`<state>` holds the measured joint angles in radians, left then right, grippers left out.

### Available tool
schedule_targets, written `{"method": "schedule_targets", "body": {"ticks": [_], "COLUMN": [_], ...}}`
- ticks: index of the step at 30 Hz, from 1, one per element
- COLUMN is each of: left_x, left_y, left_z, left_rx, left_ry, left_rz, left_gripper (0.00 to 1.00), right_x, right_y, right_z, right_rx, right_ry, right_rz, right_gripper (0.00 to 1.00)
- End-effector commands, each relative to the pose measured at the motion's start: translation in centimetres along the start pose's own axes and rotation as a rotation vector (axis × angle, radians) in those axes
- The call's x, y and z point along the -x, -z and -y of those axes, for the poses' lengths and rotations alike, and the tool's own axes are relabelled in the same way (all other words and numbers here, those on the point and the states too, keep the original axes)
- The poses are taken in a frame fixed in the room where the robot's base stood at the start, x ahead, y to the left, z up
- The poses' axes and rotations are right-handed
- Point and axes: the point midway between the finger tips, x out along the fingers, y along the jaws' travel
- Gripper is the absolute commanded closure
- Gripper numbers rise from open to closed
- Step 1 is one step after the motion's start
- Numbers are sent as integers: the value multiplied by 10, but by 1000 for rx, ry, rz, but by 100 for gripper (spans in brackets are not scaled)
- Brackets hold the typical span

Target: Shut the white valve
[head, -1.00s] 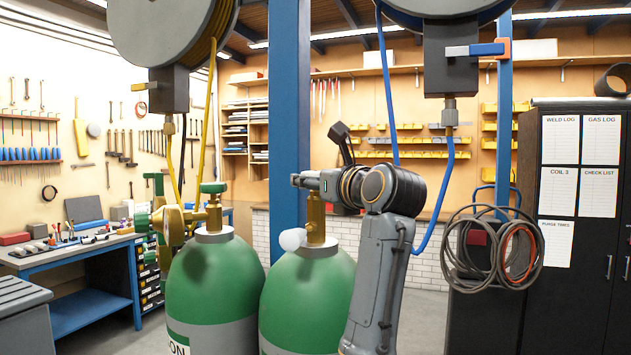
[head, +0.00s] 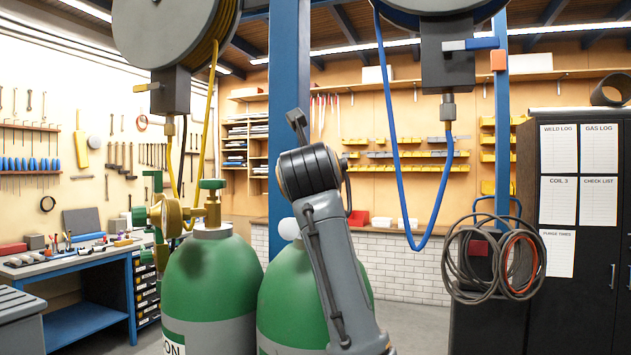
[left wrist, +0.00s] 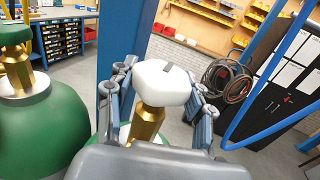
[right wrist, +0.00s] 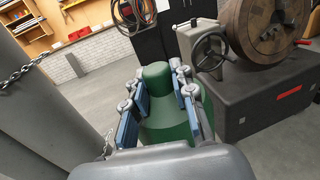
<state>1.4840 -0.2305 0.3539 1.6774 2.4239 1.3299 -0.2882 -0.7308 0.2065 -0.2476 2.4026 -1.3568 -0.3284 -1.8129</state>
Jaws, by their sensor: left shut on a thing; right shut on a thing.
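The white valve (left wrist: 160,80) is a rounded white knob with a dark mark, on a gold stem (left wrist: 149,120) in the left wrist view. My left gripper (left wrist: 158,92) has a finger on each side of it and is shut on it. In the head view, a bit of white (head: 289,228) shows beside my left arm, above the right green cylinder (head: 275,285); my arm hides the stem and fingers there. My right gripper (right wrist: 155,85) is shut on the narrow top of a green bottle (right wrist: 157,73) in the right wrist view; it is not in the head view.
Another green cylinder (head: 210,275) with a green handwheel (head: 212,184) and brass gauge (head: 168,213) stands close on the left. A blue post (head: 288,70) rises behind. A blue hose (head: 402,190) hangs to the right. A grey machine (right wrist: 265,95) stands right of the bottle.

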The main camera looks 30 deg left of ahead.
Motion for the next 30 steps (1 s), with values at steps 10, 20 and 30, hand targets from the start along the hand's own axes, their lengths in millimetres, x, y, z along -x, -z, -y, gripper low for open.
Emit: {"method": "schedule_targets", "body": {"ticks": [10,20,30], "left_x": [0,0,4], "left_y": [-1,-1,-1], "left_z": [1,1,0], "left_rx": [0,0,1], "left_ry": [26,25,24], "left_rz": [0,0,1], "left_gripper": [79,24,24], "right_x": [0,0,0], "right_y": [1,1,1], "right_z": [0,0,0], "right_rx": [0,0,0], "right_ry": [0,0,0], "right_rz": [3,3,3], "right_gripper": [100,100,100]}}
